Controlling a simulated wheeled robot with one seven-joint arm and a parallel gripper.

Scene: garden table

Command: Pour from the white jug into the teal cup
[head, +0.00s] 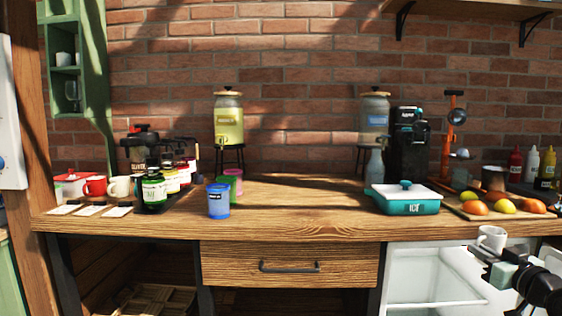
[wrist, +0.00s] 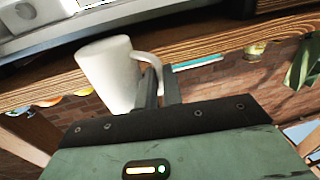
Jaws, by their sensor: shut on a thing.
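The white jug (head: 491,238) is at the right in the head view, in front of the table edge and looking upright. My gripper (head: 485,254) is shut on its handle. In the wrist view the white jug (wrist: 108,75) shows large, with its handle between the fingers of my gripper (wrist: 160,88). No cup is clearly teal. A blue cup (head: 218,202) with a dark label stands left of the table's middle, far left of my gripper. A green cup (head: 229,186) and a pink cup (head: 236,174) stand close behind it. The jug's contents are hidden.
The wooden table (head: 290,215) has clear room in its middle. A teal ice box (head: 405,198) with a white lid and a board of fruit (head: 473,215) stand at the right. Labelled bottles (head: 154,190) stand left of the cups. An open white fridge (head: 430,275) is below.

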